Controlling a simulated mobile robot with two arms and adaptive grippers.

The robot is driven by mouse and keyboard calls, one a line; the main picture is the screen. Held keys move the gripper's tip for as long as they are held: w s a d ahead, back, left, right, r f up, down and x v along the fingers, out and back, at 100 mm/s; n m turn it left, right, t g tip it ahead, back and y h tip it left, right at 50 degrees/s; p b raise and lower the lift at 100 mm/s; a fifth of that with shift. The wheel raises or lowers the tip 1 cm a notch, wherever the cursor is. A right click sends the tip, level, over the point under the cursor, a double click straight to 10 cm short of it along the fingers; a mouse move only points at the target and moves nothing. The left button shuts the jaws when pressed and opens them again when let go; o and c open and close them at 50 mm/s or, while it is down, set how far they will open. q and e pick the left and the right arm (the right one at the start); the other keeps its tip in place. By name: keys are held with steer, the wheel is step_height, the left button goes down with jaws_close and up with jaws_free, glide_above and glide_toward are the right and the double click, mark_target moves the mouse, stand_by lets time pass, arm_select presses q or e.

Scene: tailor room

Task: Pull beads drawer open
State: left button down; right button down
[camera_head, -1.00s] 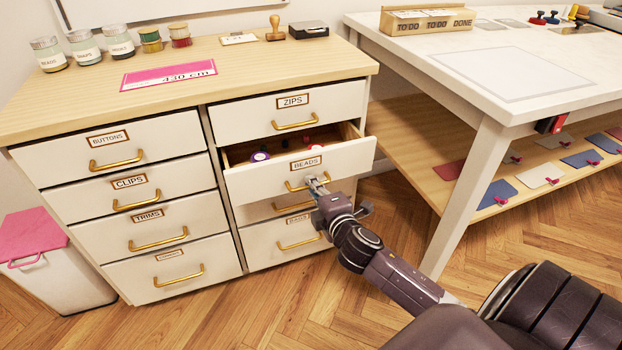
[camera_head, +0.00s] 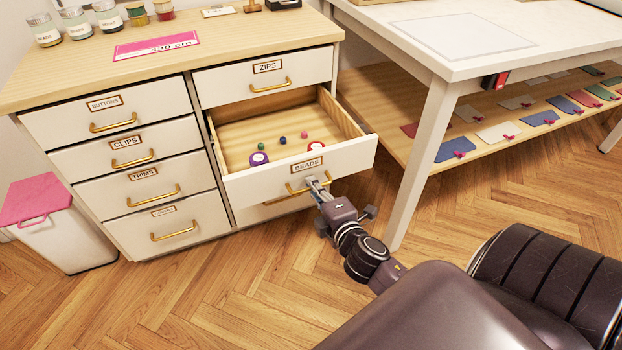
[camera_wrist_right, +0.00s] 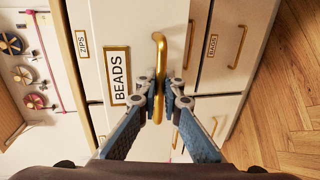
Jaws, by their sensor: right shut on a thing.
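The beads drawer (camera_head: 345,160) stands well out of the cabinet in the head view, with its label facing front. Several small beads and round spools lie inside it. Its brass handle (camera_wrist_right: 158,60) shows in the right wrist view, between the fingers. My right gripper (camera_head: 318,184) is shut on that handle; it also shows in the right wrist view (camera_wrist_right: 160,98). The fingertips hide part of the handle. My left gripper is not in view.
The zips drawer (camera_head: 230,86) above is shut, as are the drawers in the left column. A white work table (camera_head: 425,150) with a low wooden shelf stands to the right. A white bin with a pink lid (camera_head: 35,200) stands at the left. Floor in front is clear.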

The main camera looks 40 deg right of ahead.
steer(key=shift+s+a, duration=0.1)
steer(key=shift+s, duration=0.3)
steer(key=c, duration=2.4)
jaws_free()
steer(key=v, duration=1.2)
